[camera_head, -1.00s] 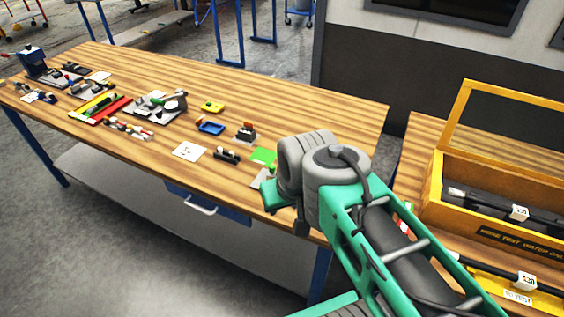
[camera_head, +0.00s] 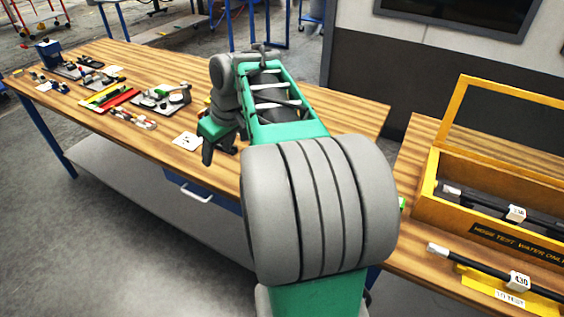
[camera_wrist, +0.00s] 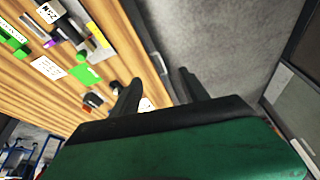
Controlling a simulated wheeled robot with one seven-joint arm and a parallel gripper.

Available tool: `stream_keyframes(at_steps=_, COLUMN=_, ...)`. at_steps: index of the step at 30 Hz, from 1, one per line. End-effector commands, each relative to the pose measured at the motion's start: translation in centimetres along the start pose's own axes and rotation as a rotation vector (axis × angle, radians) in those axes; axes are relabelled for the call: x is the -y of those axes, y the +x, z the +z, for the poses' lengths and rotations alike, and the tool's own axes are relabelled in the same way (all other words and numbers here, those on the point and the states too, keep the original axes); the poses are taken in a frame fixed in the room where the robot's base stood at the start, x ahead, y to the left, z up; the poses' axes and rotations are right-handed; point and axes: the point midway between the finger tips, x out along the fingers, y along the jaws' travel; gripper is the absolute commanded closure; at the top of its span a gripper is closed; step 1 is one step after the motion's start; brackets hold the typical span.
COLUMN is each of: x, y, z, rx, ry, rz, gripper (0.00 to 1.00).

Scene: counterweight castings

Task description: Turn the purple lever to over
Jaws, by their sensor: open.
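A small purple piece (camera_wrist: 82,57) shows on the bench at the left of the wrist view, beside a green card. It may be the purple lever, but it is too small to tell its shape or position. I cannot make out a purple lever in the head view, where my arm covers part of the bench. My gripper (camera_wrist: 160,88) is open and empty, with its two fingers apart in the wrist view. In the head view my gripper (camera_head: 208,155) hangs near the front edge of the bench, by a white card (camera_head: 187,141).
The wooden bench (camera_head: 150,70) holds several small devices and cards, mostly at the left. A silver plate with a dark-handled fixture (camera_head: 160,97) stands left of my gripper. A second bench at right carries a yellow-framed box (camera_head: 470,228) and a black hose (camera_head: 480,265).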

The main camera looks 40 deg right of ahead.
Motion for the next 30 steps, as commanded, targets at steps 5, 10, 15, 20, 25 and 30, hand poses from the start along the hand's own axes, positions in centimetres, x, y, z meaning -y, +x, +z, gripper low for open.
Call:
stream_keyframes(at_steps=5, x=-17.0, y=3.6, z=5.2, rx=-0.009, ry=-0.078, rz=-0.029, gripper=0.47)
stream_keyframes(at_steps=10, x=-23.4, y=4.2, z=9.8, rx=-0.022, ry=-0.140, rz=-0.034, gripper=0.47)
stream_keyframes(at_steps=15, x=-23.7, y=6.0, z=10.1, rx=-0.025, ry=-0.151, rz=-0.037, gripper=0.47)
stream_keyframes(at_steps=20, x=-23.5, y=9.2, z=10.0, rx=-0.024, ry=-0.148, rz=-0.037, gripper=0.47)
stream_keyframes(at_steps=25, x=-23.6, y=11.3, z=9.9, rx=-0.025, ry=-0.148, rz=-0.034, gripper=0.47)
stream_keyframes(at_steps=30, x=-23.6, y=11.7, z=9.8, rx=-0.025, ry=-0.147, rz=-0.032, gripper=0.47)
